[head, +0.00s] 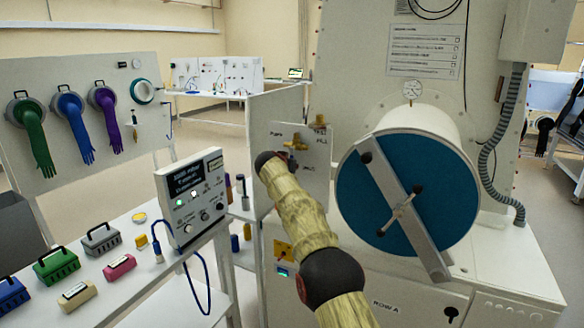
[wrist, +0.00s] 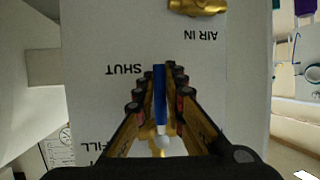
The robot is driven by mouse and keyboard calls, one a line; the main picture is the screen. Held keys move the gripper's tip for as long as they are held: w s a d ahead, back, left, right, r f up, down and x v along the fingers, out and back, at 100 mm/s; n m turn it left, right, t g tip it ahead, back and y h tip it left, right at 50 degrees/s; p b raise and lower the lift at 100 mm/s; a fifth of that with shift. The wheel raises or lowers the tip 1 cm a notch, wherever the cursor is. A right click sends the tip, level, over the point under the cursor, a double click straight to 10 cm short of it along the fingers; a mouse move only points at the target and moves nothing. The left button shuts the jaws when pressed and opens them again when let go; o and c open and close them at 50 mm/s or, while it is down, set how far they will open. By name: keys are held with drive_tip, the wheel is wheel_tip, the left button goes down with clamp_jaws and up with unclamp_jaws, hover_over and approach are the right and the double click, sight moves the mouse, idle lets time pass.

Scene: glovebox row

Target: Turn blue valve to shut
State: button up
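The blue valve handle (wrist: 160,92) is a slim blue lever in the wrist view, with a pale rounded end (wrist: 163,140) near the brass valve body (wrist: 158,152). The word SHUT stands upside down on the white panel (wrist: 95,100), just left of the lever's far end; FILL is lower left. My gripper (wrist: 165,72) has its two fingers drawn in close on both sides of the lever, and they appear to hold it.
A large blue round door (head: 365,200) with a metal bar stands right of the panel, below a gauge (head: 412,88). A brass air fitting (wrist: 197,6) is beyond the lever. A control box (head: 190,195) and several small cases stand on the left bench.

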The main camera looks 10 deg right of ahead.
drive_tip(key=o, duration=0.4)
drive_tip(key=shift+s, duration=0.1)
drive_tip(key=shift+v, duration=5.9)
drive_tip(key=shift+a, duration=0.1)
